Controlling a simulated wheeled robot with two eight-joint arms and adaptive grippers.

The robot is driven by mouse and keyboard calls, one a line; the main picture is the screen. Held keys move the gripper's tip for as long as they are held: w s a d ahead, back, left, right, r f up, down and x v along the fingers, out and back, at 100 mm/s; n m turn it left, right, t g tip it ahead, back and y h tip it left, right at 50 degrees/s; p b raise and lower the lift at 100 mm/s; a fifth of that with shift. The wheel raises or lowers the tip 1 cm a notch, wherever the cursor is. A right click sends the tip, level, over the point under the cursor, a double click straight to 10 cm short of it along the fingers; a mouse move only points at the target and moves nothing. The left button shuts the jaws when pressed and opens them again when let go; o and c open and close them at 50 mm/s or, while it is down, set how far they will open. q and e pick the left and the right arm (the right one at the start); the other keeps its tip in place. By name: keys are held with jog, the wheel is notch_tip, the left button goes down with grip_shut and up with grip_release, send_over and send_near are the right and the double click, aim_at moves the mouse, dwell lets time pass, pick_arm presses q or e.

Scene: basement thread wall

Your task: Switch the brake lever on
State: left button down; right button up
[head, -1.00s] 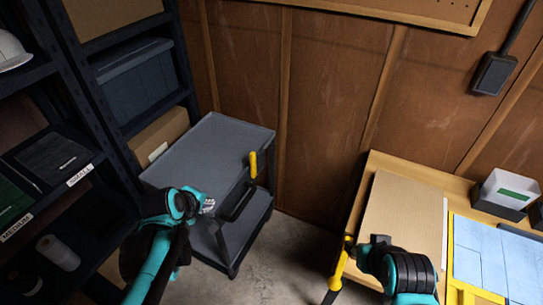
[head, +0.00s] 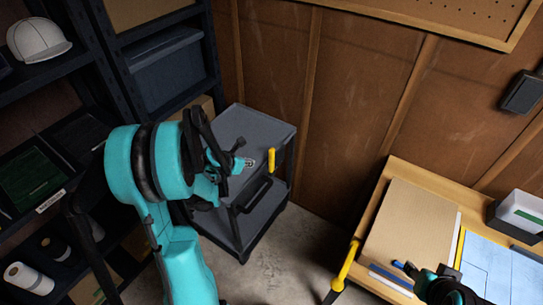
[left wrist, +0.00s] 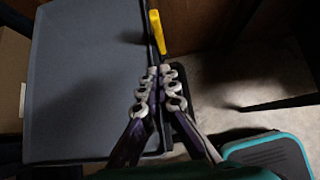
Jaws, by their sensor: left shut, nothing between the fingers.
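The brake lever (head: 272,160) is a short yellow handle standing upright at the right edge of the grey cart (head: 255,128). It also shows in the left wrist view (left wrist: 157,32), just beyond my fingertips. My left gripper (head: 248,162) is shut and empty over the cart, just left of the lever. In the left wrist view my left gripper (left wrist: 158,74) has its fingers together, close to the lever's lower end; I cannot tell whether they touch it. Part of my right arm or gripper (head: 440,287) shows at the bottom right, and its fingers are not clear.
Dark shelving with a hard hat (head: 38,40) and a blue-grey bin (head: 172,68) stands at the left. A wooden workbench (head: 408,170) with a brown board (head: 410,225) and a yellow bar (head: 346,264) stands at the right. Bare floor (head: 290,255) lies between cart and bench.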

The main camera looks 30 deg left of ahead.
pick_arm(q)
jog(key=b, duration=0.3)
send_near(270, 157)
notch_tip(270, 157, down, 4)
jog(key=w, duration=0.1)
jog(key=w+b, duration=0.1)
jog(key=w, duration=0.1)
jog(key=shift+w+d+f, duration=0.1)
jog(key=shift+d+f, duration=0.05)
jog(key=shift+f, duration=0.05)
jog(key=shift+w+r, duration=0.1)
jog(key=shift+w, duration=0.35)
